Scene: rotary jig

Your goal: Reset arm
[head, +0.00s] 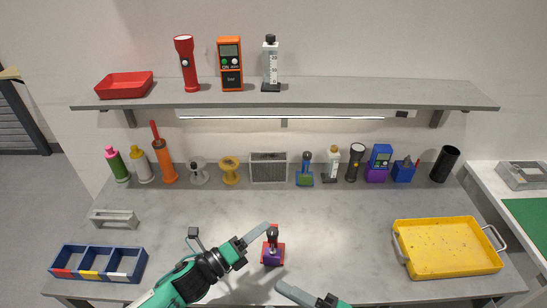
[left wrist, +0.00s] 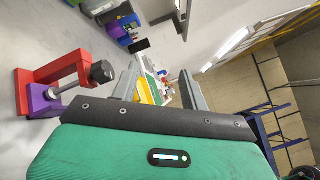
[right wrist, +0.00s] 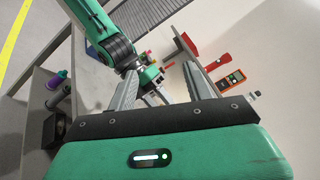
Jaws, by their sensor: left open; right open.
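The rotary jig stands near the front middle of the table, with a red frame (head: 281,253), a purple part (head: 271,258) and a black knob (head: 272,234) on top. In the left wrist view the jig's red frame (left wrist: 48,72), purple base (left wrist: 40,100) and black knob (left wrist: 102,71) lie left of the fingers. My left gripper (head: 258,236) is open and empty, just left of the jig; I cannot tell whether it touches. It also shows in the left wrist view (left wrist: 158,88). My right gripper (head: 290,292) is open and empty, in front of the jig; its fingers show in the right wrist view (right wrist: 160,85).
A yellow tray (head: 447,248) stands at the right and a blue divided bin (head: 98,263) at the front left. A grey handle-shaped block (head: 113,219) is behind the bin. Several tools and bottles line the back below a shelf (head: 330,94).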

